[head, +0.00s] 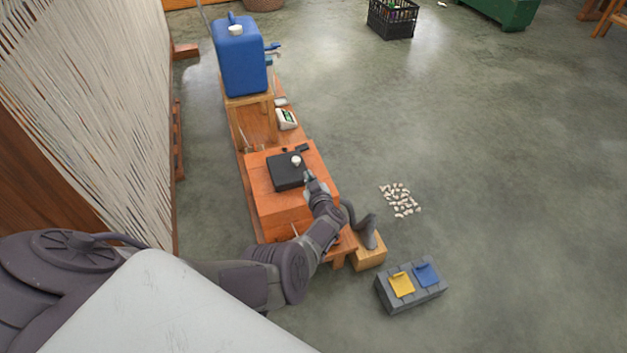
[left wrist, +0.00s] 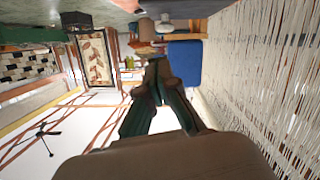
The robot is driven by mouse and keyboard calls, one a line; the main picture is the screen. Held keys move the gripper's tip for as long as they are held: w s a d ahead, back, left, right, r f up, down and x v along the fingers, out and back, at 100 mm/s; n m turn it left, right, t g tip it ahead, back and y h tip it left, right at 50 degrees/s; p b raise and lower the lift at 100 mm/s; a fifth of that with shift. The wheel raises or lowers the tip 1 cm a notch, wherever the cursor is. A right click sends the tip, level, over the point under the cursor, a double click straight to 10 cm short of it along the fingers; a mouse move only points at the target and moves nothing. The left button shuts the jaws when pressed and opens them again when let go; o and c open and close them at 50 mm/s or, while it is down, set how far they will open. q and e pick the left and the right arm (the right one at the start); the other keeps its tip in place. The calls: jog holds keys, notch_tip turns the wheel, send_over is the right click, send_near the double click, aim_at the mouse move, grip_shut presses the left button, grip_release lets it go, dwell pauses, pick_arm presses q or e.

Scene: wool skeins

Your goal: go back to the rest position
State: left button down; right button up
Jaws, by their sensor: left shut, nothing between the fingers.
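My left gripper (head: 311,178) is over the right part of the low wooden table, beside a black box (head: 285,174) with a white knob on top. The left wrist view shows its two fingers (left wrist: 155,65) close together with nothing between them. I cannot tell whether the fingertips touch the box. My right gripper is in neither view.
A blue canister (head: 240,62) stands on a wooden stand at the far end of the table (head: 265,190). Strung pale threads (head: 110,100) rise on the left. A grey block (head: 412,292) with yellow and blue pieces lies right. The floor (head: 480,150) is mostly clear.

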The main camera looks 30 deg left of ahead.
pick_arm(q)
jog(key=s+d+f+m+g+h, duration=0.2)
jog(key=s+d+f+m+h, duration=0.4)
jog(key=s+f, duration=0.6)
jog(key=s+d+f+m+g+h, duration=0.1)
jog(key=s+d+f+m+h, duration=0.45)
jog(key=s+f, duration=0.65)
jog(key=s+d+f+m+g, duration=0.1)
jog(key=s+d+g, duration=0.15)
jog(key=s, duration=0.85)
jog(key=s+d+m+g, duration=0.1)
jog(key=s+m+g, duration=0.15)
jog(key=s, duration=0.85)
jog(key=s+a+r+g+p, duration=0.1)
jog(key=s+r+p, duration=0.5)
jog(key=s+p, duration=0.4)
jog(key=p, duration=0.3)
jog(key=shift+s+a+n+g, duration=0.2)
jog(key=shift+a+n+g, duration=0.05)
jog(key=shift+n+g, duration=0.05)
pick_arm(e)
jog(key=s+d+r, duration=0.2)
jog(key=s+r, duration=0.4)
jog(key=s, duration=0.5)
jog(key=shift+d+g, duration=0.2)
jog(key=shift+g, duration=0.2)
